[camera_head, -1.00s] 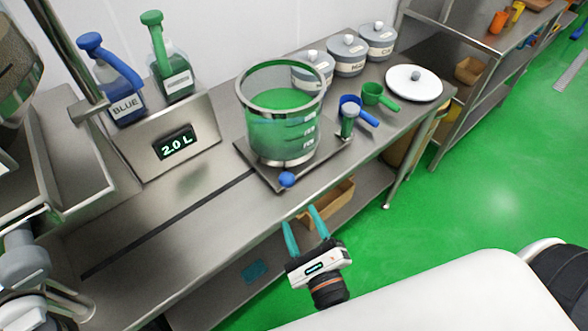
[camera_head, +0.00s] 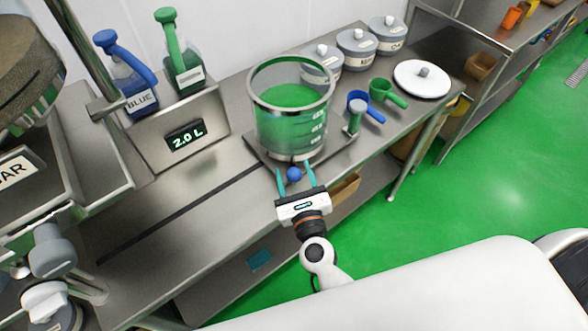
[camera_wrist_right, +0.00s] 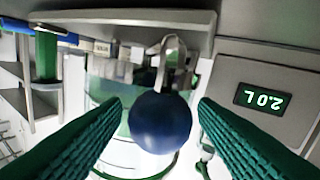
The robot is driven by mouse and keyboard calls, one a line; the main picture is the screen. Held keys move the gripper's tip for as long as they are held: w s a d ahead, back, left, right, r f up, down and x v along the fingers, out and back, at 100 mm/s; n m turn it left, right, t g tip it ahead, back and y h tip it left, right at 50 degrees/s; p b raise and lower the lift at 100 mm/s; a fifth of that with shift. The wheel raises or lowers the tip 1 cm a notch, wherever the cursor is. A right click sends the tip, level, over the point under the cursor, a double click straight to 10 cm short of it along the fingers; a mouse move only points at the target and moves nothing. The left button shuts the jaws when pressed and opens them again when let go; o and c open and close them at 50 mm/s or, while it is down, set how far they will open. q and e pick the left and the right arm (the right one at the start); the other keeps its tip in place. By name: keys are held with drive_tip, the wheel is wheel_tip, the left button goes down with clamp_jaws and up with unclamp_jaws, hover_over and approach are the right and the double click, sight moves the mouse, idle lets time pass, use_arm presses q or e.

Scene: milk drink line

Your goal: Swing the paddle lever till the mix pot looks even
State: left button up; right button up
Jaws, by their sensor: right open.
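The mix pot (camera_head: 278,130) is a clear, wide vessel with green liquid in it, on a metal stand at the bench's front edge. The liquid looks evenly green from above. The paddle lever's blue ball knob (camera_head: 294,174) sticks out low at the front of the stand; it also shows large in the right wrist view (camera_wrist_right: 160,122), on a metal stem. My right gripper (camera_head: 296,180) is open, its two teal fingers on either side of the knob. The wrist view shows gaps between knob and fingers. My left gripper is not in view.
A display reading 2.0 L (camera_head: 185,135) stands left of the pot, below a blue bottle (camera_head: 128,85) and a green bottle (camera_head: 180,65). Blue (camera_head: 362,105) and green (camera_head: 385,92) scoops, lidded jars (camera_head: 357,50) and a white lid (camera_head: 422,78) lie to the right.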

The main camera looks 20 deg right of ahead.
drive_tip(key=shift+w, duration=0.2)
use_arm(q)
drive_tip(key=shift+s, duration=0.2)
use_arm(e)
clamp_jaws()
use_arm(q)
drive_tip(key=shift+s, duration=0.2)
use_arm(e)
drive_tip(key=shift+d, duration=0.15)
